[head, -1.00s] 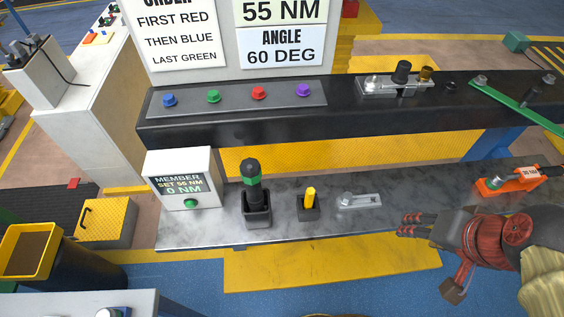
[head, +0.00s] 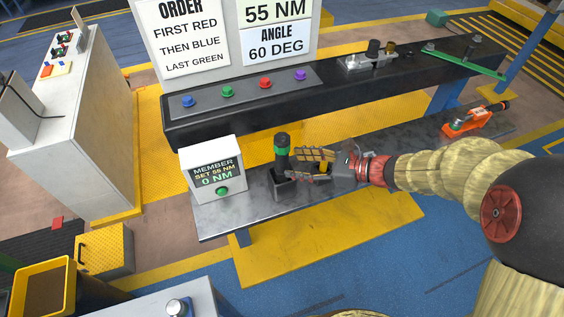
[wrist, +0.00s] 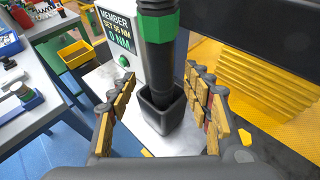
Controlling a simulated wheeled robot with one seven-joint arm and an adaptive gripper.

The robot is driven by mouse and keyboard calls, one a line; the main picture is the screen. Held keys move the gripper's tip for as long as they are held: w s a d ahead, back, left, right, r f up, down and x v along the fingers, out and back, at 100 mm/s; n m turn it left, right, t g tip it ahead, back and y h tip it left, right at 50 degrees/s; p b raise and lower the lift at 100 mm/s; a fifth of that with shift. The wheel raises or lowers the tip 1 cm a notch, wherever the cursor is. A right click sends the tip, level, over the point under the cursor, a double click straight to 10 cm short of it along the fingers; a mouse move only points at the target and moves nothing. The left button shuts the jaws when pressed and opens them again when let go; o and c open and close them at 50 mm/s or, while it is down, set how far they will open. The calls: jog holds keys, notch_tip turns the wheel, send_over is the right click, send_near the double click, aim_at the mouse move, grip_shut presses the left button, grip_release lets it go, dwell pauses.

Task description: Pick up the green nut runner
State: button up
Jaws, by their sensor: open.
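The green nut runner (head: 282,147) is a black upright tool with a green band. It stands in a dark square holder (head: 283,184) on the grey bench shelf. In the wrist view, the nut runner (wrist: 161,30) rises from its holder (wrist: 162,113) ahead of the fingers. My gripper (head: 310,163) is open and empty, just right of the nut runner. In the wrist view, my gripper's two padded fingers (wrist: 163,100) are spread to the left and right of the tool's lower part, with no contact visible.
A display box (head: 213,170) with a green button stands left of the nut runner. The black beam (head: 400,89) with coloured bolts runs behind and above. An orange tool (head: 470,122) lies far right.

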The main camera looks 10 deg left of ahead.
aim_at(282, 160)
jog(key=x, duration=0.5)
jog(key=shift+w+a+b, duration=0.2)
jog(key=shift+a+b, duration=0.2)
jog(key=c, duration=0.3)
grip_shut()
jog(key=shift+r, duration=0.15)
